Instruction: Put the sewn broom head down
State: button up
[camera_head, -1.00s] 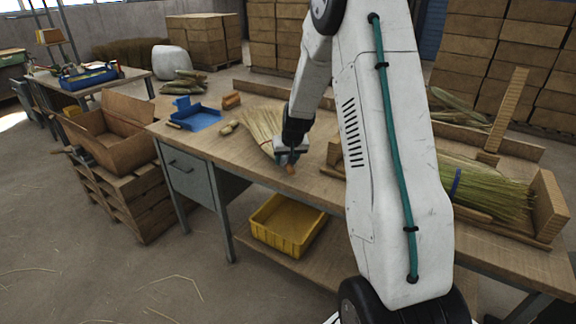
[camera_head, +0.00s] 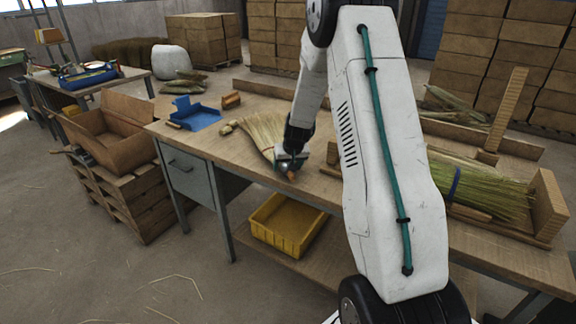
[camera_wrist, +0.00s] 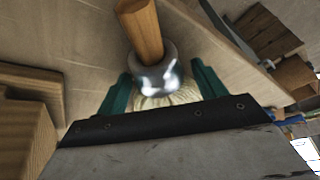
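The broom head (camera_head: 262,130) is a fan of pale straw over the workbench (camera_head: 225,150), its bristles pointing to the back left. My gripper (camera_head: 287,158) is at its narrow end, with a short orange-brown wooden stub (camera_head: 291,174) showing beyond the fingers. In the wrist view, the teal fingers of my gripper (camera_wrist: 160,90) stand on either side of the broom's neck, with a shiny metallic collar (camera_wrist: 157,76) and the wooden stub (camera_wrist: 140,28) between them. The fingers look closed on it. Whether the broom touches the bench is hard to tell.
A blue tray (camera_head: 196,117) and a small brown block (camera_head: 230,99) lie on the bench to the left. A green straw bundle with a blue band (camera_head: 490,190) lies in a wooden holder at right. A yellow bin (camera_head: 286,222) sits on the shelf below.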

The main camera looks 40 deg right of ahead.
jog(key=shift+r, duration=0.1)
jog(key=v, duration=1.2)
jog(key=s+a+r+n+y, duration=0.1)
jog(key=s+a+r+n, duration=0.1)
jog(key=s+a+r, duration=0.55)
jog(key=s+a+r+n+g, duration=0.1)
jog(key=s+a+r, duration=0.1)
jog(key=s+a, duration=0.4)
jog(key=s+a+r+n+g, duration=0.1)
jog(key=s+a+r, duration=0.2)
jog(key=s, duration=0.9)
jog(key=s+a+r+n+g, duration=0.1)
jog(key=s+a+r, duration=0.1)
jog(key=s+a, duration=0.7)
jog(key=shift+s+r, duration=0.2)
jog(key=shift+r, duration=0.05)
